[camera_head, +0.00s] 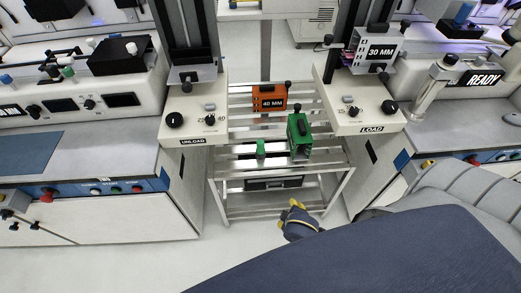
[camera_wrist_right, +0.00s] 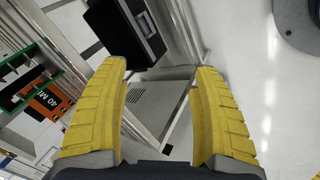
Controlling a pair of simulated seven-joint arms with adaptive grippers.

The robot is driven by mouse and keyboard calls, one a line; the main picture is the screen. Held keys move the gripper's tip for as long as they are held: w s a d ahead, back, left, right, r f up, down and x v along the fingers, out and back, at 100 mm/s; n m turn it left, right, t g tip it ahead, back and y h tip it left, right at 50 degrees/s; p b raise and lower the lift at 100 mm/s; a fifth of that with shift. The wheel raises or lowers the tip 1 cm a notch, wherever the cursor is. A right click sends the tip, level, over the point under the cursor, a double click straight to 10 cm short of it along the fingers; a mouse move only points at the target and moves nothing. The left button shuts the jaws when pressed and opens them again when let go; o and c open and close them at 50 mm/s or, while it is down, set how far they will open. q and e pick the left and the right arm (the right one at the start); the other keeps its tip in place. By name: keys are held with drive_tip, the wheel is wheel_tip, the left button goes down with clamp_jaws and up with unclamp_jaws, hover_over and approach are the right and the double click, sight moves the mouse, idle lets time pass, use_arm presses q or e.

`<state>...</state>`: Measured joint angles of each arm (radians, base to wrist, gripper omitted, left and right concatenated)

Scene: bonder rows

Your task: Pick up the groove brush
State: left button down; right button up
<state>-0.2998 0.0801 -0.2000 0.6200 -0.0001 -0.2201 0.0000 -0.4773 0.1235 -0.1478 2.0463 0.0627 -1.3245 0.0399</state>
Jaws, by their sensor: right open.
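I cannot make out a groove brush for certain in either view. A small green piece (camera_head: 260,148) stands on the metal rack (camera_head: 240,170) in the head view, too small to identify. My right gripper (camera_head: 297,207) is low in front of the rack's right part, with yellow fingers. In the right wrist view its fingers (camera_wrist_right: 158,85) are spread apart with nothing between them. A black case (camera_wrist_right: 127,30) shows beyond the fingers, and also on the rack's lower shelf in the head view (camera_head: 273,183). My left gripper is not in view.
An orange "40 MM" box (camera_head: 269,97) and a green box (camera_head: 300,134) stand on the rack. The UNLOAD unit (camera_head: 193,125) is left of it, the LOAD unit (camera_head: 363,115) right. White floor (camera_head: 245,240) is open in front.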

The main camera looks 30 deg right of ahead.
drive_tip(key=w+r, duration=0.4)
drive_tip(key=r, duration=0.3)
wheel_tip(320, 180, up, 13)
drive_tip(key=m+g+y, duration=0.3)
drive_tip(key=g, duration=0.3)
hover_over(260, 152)
drive_tip(key=w, duration=0.2)
drive_tip(key=shift+s+d+f, duration=0.1)
drive_tip(key=shift+s+d, duration=0.15)
drive_tip(key=shift+d, duration=0.2)
wheel_tip(260, 152, down, 17)
drive_tip(key=shift+f, duration=0.1)
drive_tip(key=shift+c, duration=0.4)
clamp_jaws()
